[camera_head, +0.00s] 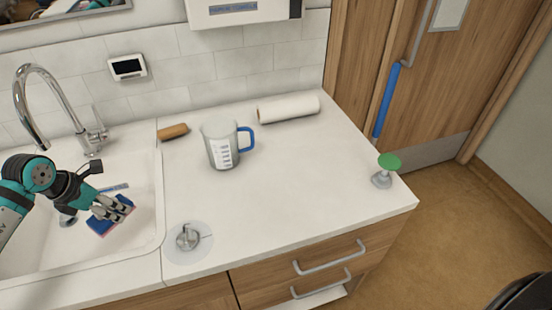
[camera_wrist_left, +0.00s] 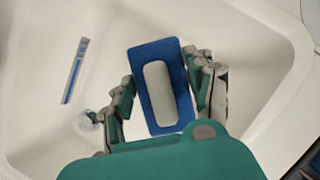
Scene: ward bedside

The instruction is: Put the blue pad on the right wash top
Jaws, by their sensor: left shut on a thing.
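The blue pad (camera_head: 100,227) is inside the sink basin at the left of the head view, partly hidden by my left gripper (camera_head: 121,209). In the left wrist view, the pad (camera_wrist_left: 147,52) is a blue rectangle with a pale rounded block along its middle. My left gripper (camera_wrist_left: 160,85) is shut on the pad, with a finger on each long side. I cannot tell whether the pad touches the basin floor. The right wash top (camera_head: 290,180) is the white counter to the right of the sink. My right gripper is not in view.
The counter's middle is clear. A tap (camera_head: 40,100) rises behind the sink (camera_head: 150,190).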

